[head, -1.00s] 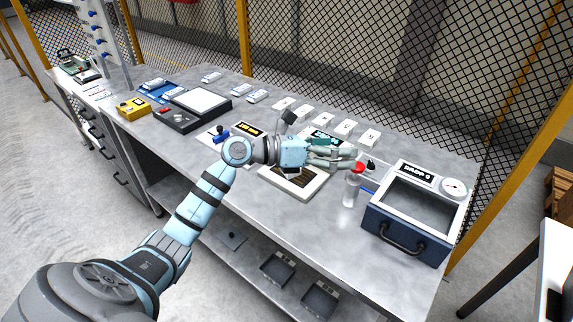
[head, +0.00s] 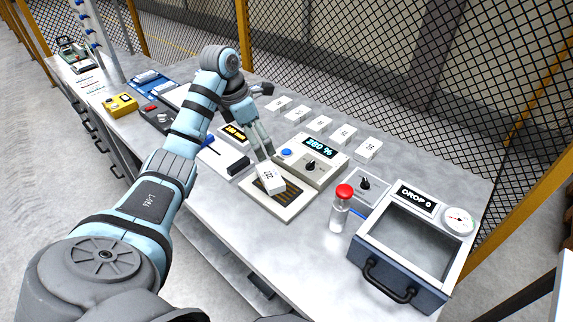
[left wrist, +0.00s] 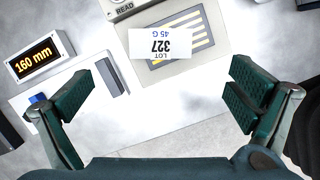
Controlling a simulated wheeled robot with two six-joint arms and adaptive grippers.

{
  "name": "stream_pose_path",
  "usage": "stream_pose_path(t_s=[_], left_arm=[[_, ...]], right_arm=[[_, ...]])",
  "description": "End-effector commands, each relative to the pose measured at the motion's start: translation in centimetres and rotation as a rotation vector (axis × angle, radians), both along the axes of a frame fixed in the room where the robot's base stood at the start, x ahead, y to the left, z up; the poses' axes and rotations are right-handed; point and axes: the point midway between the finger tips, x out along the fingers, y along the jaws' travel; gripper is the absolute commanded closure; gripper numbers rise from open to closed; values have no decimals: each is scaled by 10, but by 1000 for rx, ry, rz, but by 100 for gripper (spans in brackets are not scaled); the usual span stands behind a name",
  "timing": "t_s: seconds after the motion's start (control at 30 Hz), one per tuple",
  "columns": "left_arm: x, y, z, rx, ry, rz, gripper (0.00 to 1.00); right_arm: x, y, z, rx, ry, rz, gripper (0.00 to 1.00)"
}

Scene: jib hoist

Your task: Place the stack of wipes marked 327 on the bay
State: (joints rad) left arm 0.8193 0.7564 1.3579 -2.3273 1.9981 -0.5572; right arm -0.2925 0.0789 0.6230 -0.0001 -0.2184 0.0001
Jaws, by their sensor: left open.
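The stack of wipes marked 327 (head: 269,178) is a small white block. It lies on the bay (head: 298,206), a pale plate with a dark slotted panel. In the left wrist view the stack (left wrist: 160,43) shows its label upside down, over part of the yellow-striped bay (left wrist: 204,30). Some slots stay bare beside it. My left gripper (head: 262,154) is open just above the stack. In the left wrist view its fingers (left wrist: 160,97) stand wide apart, with the stack beyond the tips and clear of both. My right gripper is not in view.
Behind the bay are a 280 % display unit (head: 318,148) and a row of white blocks (head: 368,148). A red-capped bottle (head: 341,208) and the DROP 0 box (head: 405,290) stand to the right. A 160 mm display (left wrist: 40,57) is to the left.

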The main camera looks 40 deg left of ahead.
Motion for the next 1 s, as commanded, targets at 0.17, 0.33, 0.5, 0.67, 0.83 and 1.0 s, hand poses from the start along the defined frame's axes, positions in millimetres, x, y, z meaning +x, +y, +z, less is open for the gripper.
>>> stream_pose_path(t_s=[0.17,0.33,0.5,0.67,0.83,1.0], left_arm=[[4,-4,-23,2,5,-5,0],[18,-13,-70,0,4,-15,0],[25,-17,-89,1,6,-15,0],[24,-16,-111,2,9,-13,0],[27,-17,-139,0,6,-10,0],[28,-17,-143,3,4,-10,0]], right_arm=[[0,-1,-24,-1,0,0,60],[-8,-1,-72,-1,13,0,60],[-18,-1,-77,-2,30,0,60],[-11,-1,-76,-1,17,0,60],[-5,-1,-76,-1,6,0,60],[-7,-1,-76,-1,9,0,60]])
